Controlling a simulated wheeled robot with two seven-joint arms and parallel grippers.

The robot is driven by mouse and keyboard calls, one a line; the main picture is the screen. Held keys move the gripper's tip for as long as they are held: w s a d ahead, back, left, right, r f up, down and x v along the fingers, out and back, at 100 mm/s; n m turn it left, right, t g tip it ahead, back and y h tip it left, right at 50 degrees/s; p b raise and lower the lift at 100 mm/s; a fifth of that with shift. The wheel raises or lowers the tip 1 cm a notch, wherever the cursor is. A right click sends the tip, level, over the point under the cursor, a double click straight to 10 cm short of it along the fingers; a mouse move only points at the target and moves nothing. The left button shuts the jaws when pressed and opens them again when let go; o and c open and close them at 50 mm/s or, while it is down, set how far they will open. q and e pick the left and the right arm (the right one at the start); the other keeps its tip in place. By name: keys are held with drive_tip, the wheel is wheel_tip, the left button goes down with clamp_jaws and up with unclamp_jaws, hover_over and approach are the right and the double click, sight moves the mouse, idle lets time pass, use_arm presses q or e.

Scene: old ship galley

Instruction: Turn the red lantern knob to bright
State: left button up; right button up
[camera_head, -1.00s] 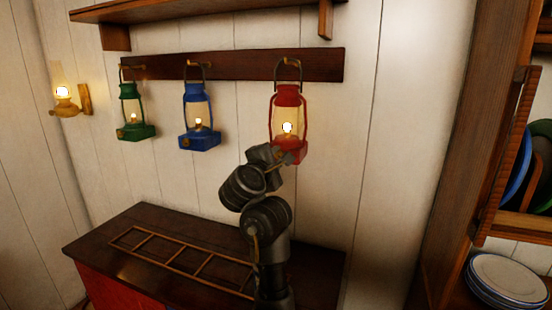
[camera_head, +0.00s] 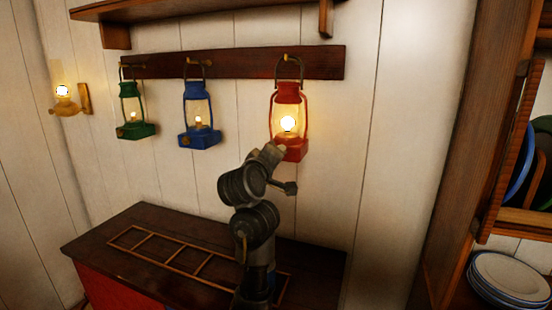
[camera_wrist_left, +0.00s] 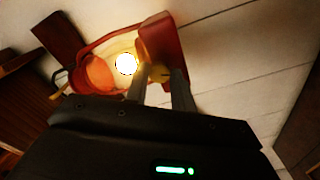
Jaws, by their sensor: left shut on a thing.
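The red lantern (camera_head: 291,152) hangs on the right hook of the wall board, its flame large and bright. It also fills the upper part of the left wrist view (camera_wrist_left: 160,40), seen tilted. My left gripper (camera_head: 272,150) is at the lower left of the lantern's red base. In the left wrist view its two fingers (camera_wrist_left: 161,82) are shut on the small brass-yellow knob (camera_wrist_left: 159,73) at the base. In the head view the gripper mostly hides the knob. My right gripper is in neither view.
A blue lantern (camera_head: 199,141) and a green lantern (camera_head: 136,131) hang to the left with smaller flames. A wall lamp (camera_head: 65,104) glows at far left. Below stands a dark cabinet top with a wooden rack (camera_head: 150,255). A plate shelf (camera_head: 520,222) is at right.

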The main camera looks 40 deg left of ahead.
use_arm(q)
drive_tip(key=shift+a+m+b, duration=0.1)
drive_tip(key=shift+m+b, duration=1.1)
drive_tip(key=shift+m, duration=2.3)
drive_tip(key=o, duration=1)
